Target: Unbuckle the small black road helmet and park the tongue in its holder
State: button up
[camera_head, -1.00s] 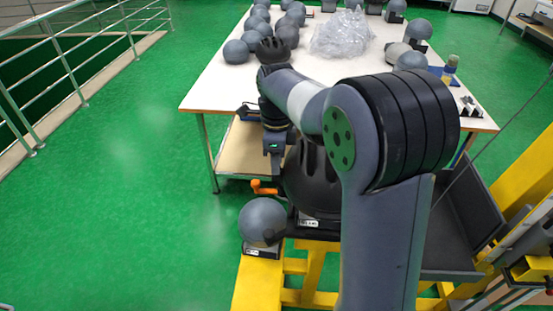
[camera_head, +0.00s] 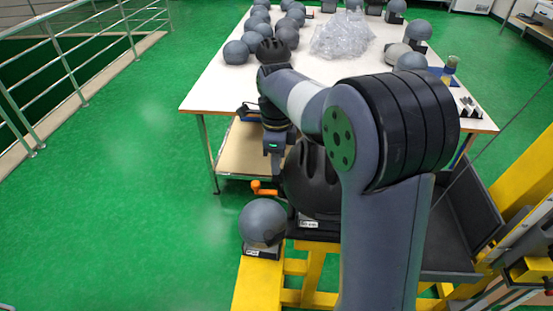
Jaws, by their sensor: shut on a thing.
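A black vented helmet (camera_head: 313,187) sits on a dark labelled stand below the table's near end, partly hidden behind my upper arm. My gripper (camera_head: 274,178) points down at the helmet's left side, close to it. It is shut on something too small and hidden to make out. The strap, buckle, tongue and tongue holder cannot be made out in this view. A second black helmet (camera_head: 272,49) stands on the white table, just behind my arm.
An orange lever (camera_head: 263,188) sticks out just left of the helmet stand. The white table (camera_head: 225,88) holds several grey headforms and clear plastic wrap (camera_head: 342,35). Green floor is free at left.

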jog(key=shift+r+p, duration=1.4)
jog(key=shift+r, duration=0.05)
jog(key=s+a+f+b, duration=0.3)
jog(key=s+f, duration=0.1)
jog(key=s, duration=0.2)
jog(key=s+a+f+b, duration=0.3)
jog(key=s+f+b, duration=0.1)
jog(key=s, duration=0.2)
jog(key=shift+s, duration=0.3)
dwell(0.4)
jog(key=shift+s+d+f, duration=0.55)
jog(key=shift+s+d, duration=1.7)
jog(key=shift+d, duration=2.55)
jog(key=shift+s+d+f, duration=0.55)
jog(key=shift+s+d, duration=1.65)
jog(key=shift+d, duration=2.55)
jog(key=w+d+r+p, duration=0.1)
jog(key=d, duration=0.5)
jog(key=w+d+r+p, duration=0.1)
jog(key=d, duration=0.6)
jog(key=shift+w+d+r+p, duration=0.2)
jog(key=shift+w+r+p, duration=0.05)
jog(key=shift+p, duration=0.1)
